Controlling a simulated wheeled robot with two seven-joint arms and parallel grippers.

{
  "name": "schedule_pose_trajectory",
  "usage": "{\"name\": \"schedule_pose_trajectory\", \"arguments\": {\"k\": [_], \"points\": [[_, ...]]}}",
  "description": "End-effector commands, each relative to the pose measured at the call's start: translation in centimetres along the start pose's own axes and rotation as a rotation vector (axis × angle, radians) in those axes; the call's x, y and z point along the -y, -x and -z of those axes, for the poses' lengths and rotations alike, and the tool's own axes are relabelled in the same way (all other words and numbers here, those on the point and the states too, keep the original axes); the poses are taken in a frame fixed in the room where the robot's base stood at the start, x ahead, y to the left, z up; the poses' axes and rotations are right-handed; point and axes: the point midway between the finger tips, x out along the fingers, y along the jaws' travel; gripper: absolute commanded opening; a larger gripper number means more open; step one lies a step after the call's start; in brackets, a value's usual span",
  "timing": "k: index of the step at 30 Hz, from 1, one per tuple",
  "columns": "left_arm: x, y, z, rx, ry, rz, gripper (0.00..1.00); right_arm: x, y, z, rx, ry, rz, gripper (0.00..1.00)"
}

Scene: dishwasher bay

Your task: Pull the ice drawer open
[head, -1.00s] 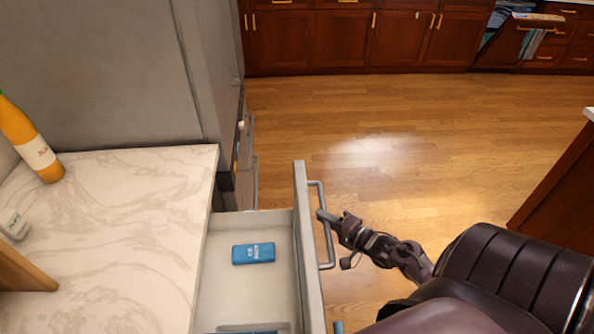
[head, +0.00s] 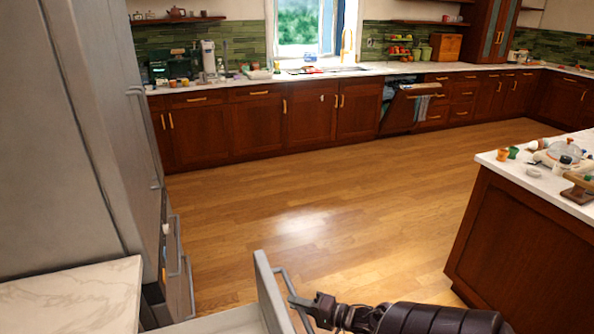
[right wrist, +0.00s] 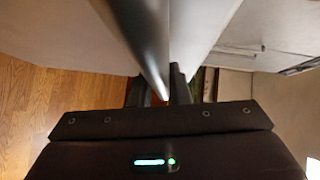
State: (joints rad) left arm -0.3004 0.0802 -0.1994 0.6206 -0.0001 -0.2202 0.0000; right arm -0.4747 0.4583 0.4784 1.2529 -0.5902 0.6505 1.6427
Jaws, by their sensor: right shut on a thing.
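The ice drawer is pulled out. Its grey front panel (head: 268,292) stands at the bottom of the head view, with a strip of its inside (head: 225,323) to the left. The drawer's grey bar handle (head: 283,279) is on the panel's right side. My right gripper (head: 294,299) is at the handle and shut on it. In the right wrist view, the handle bar (right wrist: 141,45) runs down between the dark fingers (right wrist: 160,92), beside the pale drawer front (right wrist: 195,25). Most of the drawer's inside is below the head view. My left gripper is out of view.
A tall grey fridge (head: 60,150) stands at left, above a marble counter (head: 75,300). A wooden island (head: 520,240) is at right. Open wood floor (head: 330,210) lies between them, with cabinets and a half-open dishwasher (head: 402,108) at the back.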

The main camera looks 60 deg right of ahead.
Motion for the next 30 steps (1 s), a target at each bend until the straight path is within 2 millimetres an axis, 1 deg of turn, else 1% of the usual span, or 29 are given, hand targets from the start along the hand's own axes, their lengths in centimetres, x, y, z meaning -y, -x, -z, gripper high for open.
{"name": "schedule_pose_trajectory", "arguments": {"k": [1,6,13,16,20,24,27,30], "points": [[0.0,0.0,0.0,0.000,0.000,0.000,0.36,-0.1,0.0,-0.1,0.002,0.000,-0.002,0.17],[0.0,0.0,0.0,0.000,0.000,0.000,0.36,0.0,0.0,-0.1,0.002,0.000,-0.001,0.38],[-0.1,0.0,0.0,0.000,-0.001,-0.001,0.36,0.0,0.0,0.0,0.001,0.000,-0.001,0.38],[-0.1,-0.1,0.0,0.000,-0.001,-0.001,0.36,-0.1,0.5,-0.1,0.001,0.000,-0.002,0.38],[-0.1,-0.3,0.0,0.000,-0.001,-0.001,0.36,-0.2,2.2,-0.1,0.001,0.000,-0.003,0.38],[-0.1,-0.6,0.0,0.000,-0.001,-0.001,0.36,-0.2,4.7,-0.1,0.001,0.000,-0.004,0.38],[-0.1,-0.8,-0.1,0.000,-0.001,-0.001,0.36,-0.2,6.2,-0.1,0.001,0.000,-0.003,0.38],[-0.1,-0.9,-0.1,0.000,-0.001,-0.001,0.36,-0.2,7.2,-0.1,0.002,0.000,-0.002,0.38]]}}
